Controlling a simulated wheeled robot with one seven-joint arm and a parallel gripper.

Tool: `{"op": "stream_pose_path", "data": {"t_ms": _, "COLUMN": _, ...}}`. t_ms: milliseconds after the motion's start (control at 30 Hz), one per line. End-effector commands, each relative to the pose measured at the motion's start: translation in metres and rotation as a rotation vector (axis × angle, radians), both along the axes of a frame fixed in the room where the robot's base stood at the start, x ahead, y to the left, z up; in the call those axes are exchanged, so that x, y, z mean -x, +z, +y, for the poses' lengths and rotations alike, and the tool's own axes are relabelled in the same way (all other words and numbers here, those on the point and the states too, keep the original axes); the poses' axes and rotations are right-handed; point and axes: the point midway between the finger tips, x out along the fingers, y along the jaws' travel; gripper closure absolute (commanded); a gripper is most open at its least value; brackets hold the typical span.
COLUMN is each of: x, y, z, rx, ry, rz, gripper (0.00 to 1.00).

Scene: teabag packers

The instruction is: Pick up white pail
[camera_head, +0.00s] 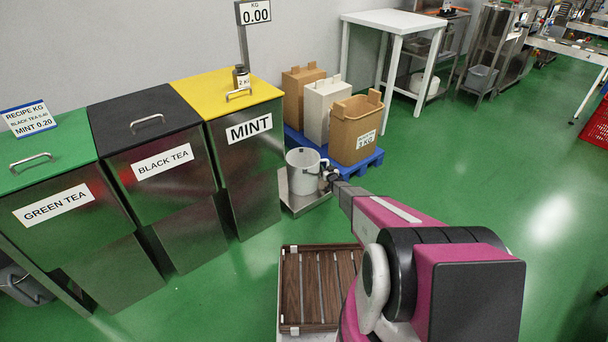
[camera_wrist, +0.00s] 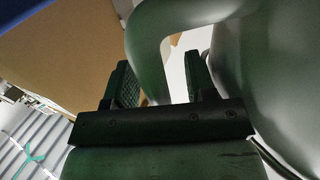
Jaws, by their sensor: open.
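The white pail (camera_head: 303,175) stands upright on the metal scale platform in front of the mint bin. In the wrist view its side (camera_wrist: 275,70) fills the right part, and its curved handle (camera_wrist: 147,55) comes down between my gripper's fingers. My gripper (camera_head: 328,172) is at the right side of the pail, by the handle. In the wrist view my gripper (camera_wrist: 160,85) is open, with one finger on each side of the handle. Whether a finger touches the handle cannot be told.
The scale platform (camera_head: 308,203) has a post with a display (camera_head: 257,11) reading 0.00. A brown box (camera_head: 356,128) marked with a label stands on a blue pallet (camera_head: 357,169) close behind my gripper. Metal bins (camera_head: 165,190) stand left. A wooden slatted tray (camera_head: 290,290) lies in front.

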Motion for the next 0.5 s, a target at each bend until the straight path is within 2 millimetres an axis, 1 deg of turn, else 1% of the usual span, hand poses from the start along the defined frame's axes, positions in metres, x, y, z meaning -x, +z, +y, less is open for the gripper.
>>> {"op": "stream_pose_path", "data": {"t_ms": 33, "x": 0.0003, "y": 0.0001, "z": 0.0, "rx": 0.0, "ry": 0.0, "rz": 0.0, "gripper": 0.5}}
{"op": "stream_pose_path", "data": {"t_ms": 67, "x": 0.0003, "y": 0.0001, "z": 0.0, "rx": 0.0, "ry": 0.0, "rz": 0.0, "gripper": 0.59}}
{"op": "stream_pose_path", "data": {"t_ms": 100, "x": 0.0003, "y": 0.0001, "z": -0.0001, "rx": 0.0, "ry": 0.0, "rz": 0.0, "gripper": 0.72}}
{"op": "stream_pose_path", "data": {"t_ms": 167, "x": 0.0003, "y": 0.0001, "z": 0.0, "rx": 0.0, "ry": 0.0, "rz": 0.0, "gripper": 0.92}}
{"op": "stream_pose_path", "data": {"t_ms": 200, "x": 0.0003, "y": 0.0001, "z": 0.0, "rx": 0.0, "ry": 0.0, "rz": 0.0, "gripper": 1.0}}
{"op": "stream_pose_path", "data": {"t_ms": 500, "x": 0.0004, "y": 0.0014, "z": 0.0, "rx": -0.002, "ry": 0.0, "rz": -0.001, "gripper": 1.0}}
